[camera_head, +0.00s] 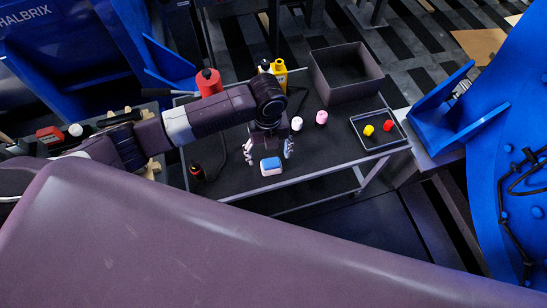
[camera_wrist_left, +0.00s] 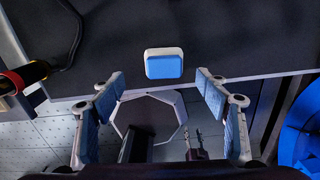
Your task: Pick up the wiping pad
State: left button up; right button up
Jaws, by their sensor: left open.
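The wiping pad (camera_head: 271,166) is a small block with a blue top and a white edge. It lies on the dark table top near the front edge. In the left wrist view the pad (camera_wrist_left: 164,64) lies beyond my open fingertips, centred between them. My left gripper (camera_head: 268,150) is above the table at the pad, with its two fingers spread to either side. It also shows in the left wrist view (camera_wrist_left: 160,85), open and empty. My right gripper is not in view.
On the table (camera_head: 235,180) stand a red bottle (camera_head: 208,82), a yellow bottle (camera_head: 279,73), a white item (camera_head: 297,124), a pink item (camera_head: 321,117) and a dark open bin (camera_head: 345,75). A shallow tray (camera_head: 378,146) at the right holds yellow and red pieces. A red-and-black tool (camera_head: 197,172) lies left.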

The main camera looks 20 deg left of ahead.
aim_at(271, 163)
pick_arm(q)
jog(key=f, duration=0.3)
jog(key=shift+s+d+f, duration=0.1)
jog(key=shift+d, duration=0.25)
notch_tip(271, 163, down, 2)
jog(key=shift+f, duration=0.4)
jog(key=c, duration=1.2)
jog(key=shift+c, duration=0.2)
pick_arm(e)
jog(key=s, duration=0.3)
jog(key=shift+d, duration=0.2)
pick_arm(q)
jog(key=shift+r, duration=0.1)
